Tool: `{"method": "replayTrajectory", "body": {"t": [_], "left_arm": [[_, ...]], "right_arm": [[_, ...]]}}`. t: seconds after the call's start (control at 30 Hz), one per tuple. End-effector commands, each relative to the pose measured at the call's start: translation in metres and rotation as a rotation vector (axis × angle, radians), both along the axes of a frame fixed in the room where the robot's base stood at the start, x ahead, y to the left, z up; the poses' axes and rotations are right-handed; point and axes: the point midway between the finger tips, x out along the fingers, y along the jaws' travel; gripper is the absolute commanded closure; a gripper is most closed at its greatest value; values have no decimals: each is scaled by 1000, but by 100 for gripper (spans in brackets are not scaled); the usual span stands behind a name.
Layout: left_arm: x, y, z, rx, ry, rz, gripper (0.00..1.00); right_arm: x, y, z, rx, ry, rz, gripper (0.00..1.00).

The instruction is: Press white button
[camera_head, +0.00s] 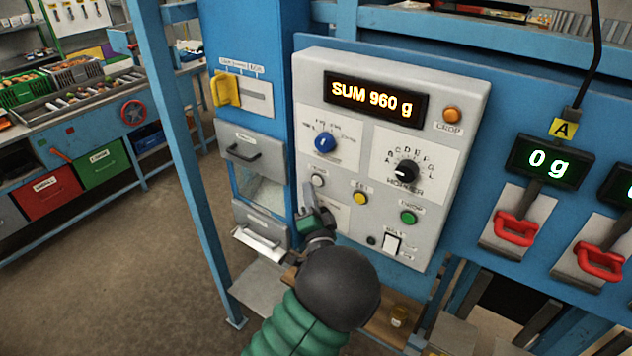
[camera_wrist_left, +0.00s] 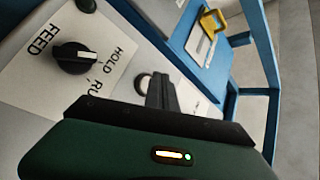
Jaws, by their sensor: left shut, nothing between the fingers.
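The white button (camera_head: 318,180) is a small round button on the grey control panel (camera_head: 470,95), below the blue knob (camera_head: 324,143). My left gripper (camera_head: 308,192) is shut and empty, with its fingertips close beside the button, just below and left of it in the head view. In the left wrist view, the shut fingers (camera_wrist_left: 161,90) stand next to the pale round button (camera_wrist_left: 142,84) and hide part of it. I cannot tell whether they touch it. My right gripper is not in view.
A yellow button (camera_head: 360,198), a green button (camera_head: 408,217), a black selector (camera_head: 406,172) and a rocker switch (camera_head: 392,243) are nearby on the panel. The display (camera_head: 375,99) reads SUM 960 g. A yellow handle (camera_head: 226,90) and grey drawers (camera_head: 250,146) are to the left.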

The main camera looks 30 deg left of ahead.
Motion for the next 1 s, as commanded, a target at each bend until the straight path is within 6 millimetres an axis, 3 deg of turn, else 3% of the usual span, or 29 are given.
{"method": "replayTrajectory", "body": {"t": [1.0], "left_arm": [[7,-3,2,0,-1,-1,100]], "right_arm": [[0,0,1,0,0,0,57]]}}
